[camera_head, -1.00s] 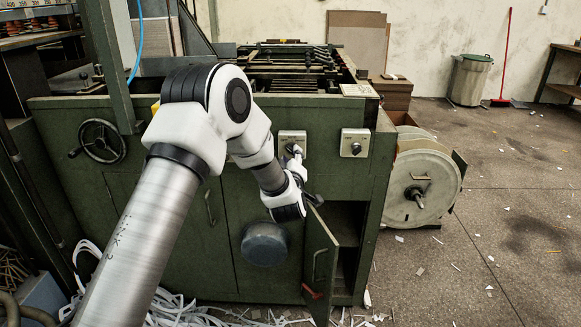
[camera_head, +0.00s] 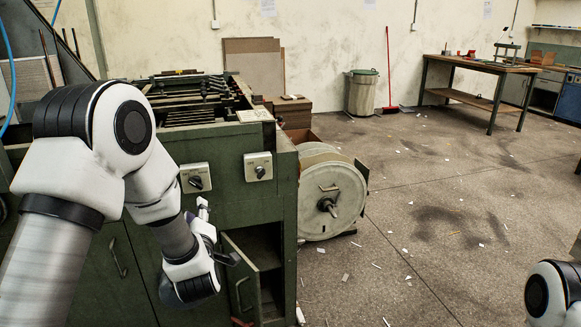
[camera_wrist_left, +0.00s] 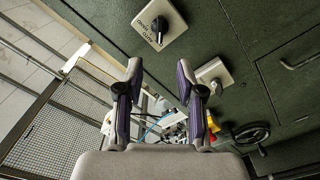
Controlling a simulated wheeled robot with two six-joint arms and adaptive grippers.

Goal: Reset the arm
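My left arm comes in from the left in the head view, in front of the green machine (camera_head: 215,150). My left gripper (camera_head: 216,232) is in front of the machine's panel, below a knob switch (camera_head: 195,178) and near the half-open cabinet door (camera_head: 240,285). In the left wrist view, the two fingers of this gripper (camera_wrist_left: 160,78) stand apart with nothing between them. Switch plates (camera_wrist_left: 160,27) show beyond the fingertips there. A white part of my right arm (camera_head: 550,293) shows at the lower right of the head view. My right gripper is not in view.
A large reel (camera_head: 325,200) sits at the machine's right side. A bin (camera_head: 361,93), a red broom (camera_head: 389,70) and a workbench (camera_head: 470,68) stand at the back. The floor to the right is open, with paper scraps. A handwheel (camera_wrist_left: 250,132) shows in the wrist view.

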